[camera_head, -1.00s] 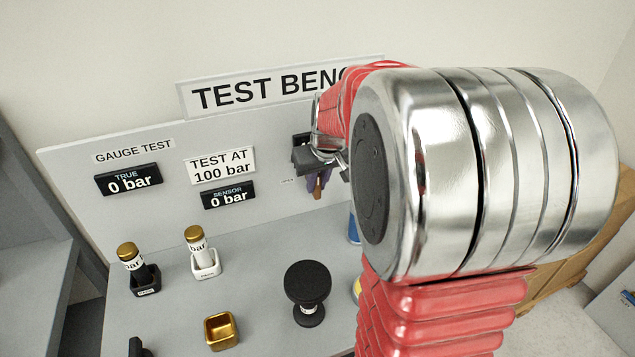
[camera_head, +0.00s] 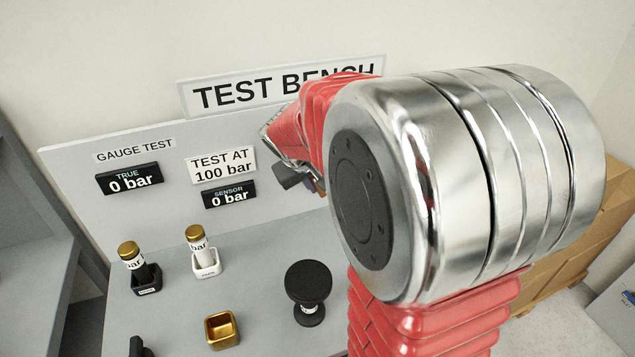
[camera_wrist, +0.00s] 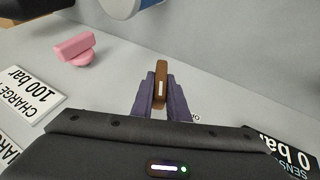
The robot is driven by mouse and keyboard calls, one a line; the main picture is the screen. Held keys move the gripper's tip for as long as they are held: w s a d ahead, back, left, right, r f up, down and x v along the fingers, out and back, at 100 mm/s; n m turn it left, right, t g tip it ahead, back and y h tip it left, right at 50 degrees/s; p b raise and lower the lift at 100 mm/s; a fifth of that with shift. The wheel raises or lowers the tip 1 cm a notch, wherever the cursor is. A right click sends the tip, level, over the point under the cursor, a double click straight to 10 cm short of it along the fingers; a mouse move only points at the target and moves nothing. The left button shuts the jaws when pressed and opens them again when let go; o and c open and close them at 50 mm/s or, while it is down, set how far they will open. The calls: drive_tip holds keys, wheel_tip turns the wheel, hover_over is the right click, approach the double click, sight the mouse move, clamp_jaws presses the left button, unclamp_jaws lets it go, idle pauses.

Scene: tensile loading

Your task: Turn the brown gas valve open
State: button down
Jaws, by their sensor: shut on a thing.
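The brown gas valve (camera_wrist: 161,84) shows in the wrist view as a narrow upright handle with a pale mark, against the grey panel. My gripper (camera_wrist: 161,92) has its two purple fingers shut on the handle, one on each side. In the head view my gripper (camera_head: 312,184) is partly hidden behind my red and silver arm, close to the bench panel.
A pink handle (camera_wrist: 75,48) is on the panel beside the valve. Gauges in a black holder (camera_head: 146,281) and a white holder (camera_head: 206,264), a gold cup (camera_head: 222,329) and a black knob (camera_head: 308,283) stand on the bench. Boxes (camera_head: 567,262) stand at right.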

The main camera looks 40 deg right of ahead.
drive_tip(key=shift+w+a+f+n+h, duration=0.1)
drive_tip(key=shift+a+n+h, duration=0.1)
drive_tip(key=shift+h, duration=0.65)
drive_tip(key=shift+a+f+n+h, duration=0.1)
drive_tip(key=shift+n+h, duration=0.1)
drive_tip(key=shift+h, duration=0.65)
drive_tip(key=g+h, duration=0.1)
drive_tip(key=h, duration=0.2)
drive_tip(key=shift+a+f+n, duration=0.1)
drive_tip(key=shift+f+n, duration=0.05)
drive_tip(key=shift+n, duration=0.25)
drive_tip(key=shift+f+n+h, duration=0.2)
drive_tip(key=shift+n+h, duration=0.3)
drive_tip(key=shift+h, duration=1)
drive_tip(key=shift+f+n+h, duration=0.15)
drive_tip(key=shift+n+h, duration=0.35)
drive_tip(key=shift+h, duration=1)
drive_tip(key=c, duration=1.7)
unclamp_jaws()
drive_tip(key=shift+r, duration=0.1)
drive_tip(key=a, duration=0.4)
drive_tip(key=s+a, duration=0.1)
drive_tip(key=a, duration=0.4)
drive_tip(key=s+a, duration=0.1)
drive_tip(key=a, duration=0.3)
drive_tip(key=shift+a, duration=0.35)
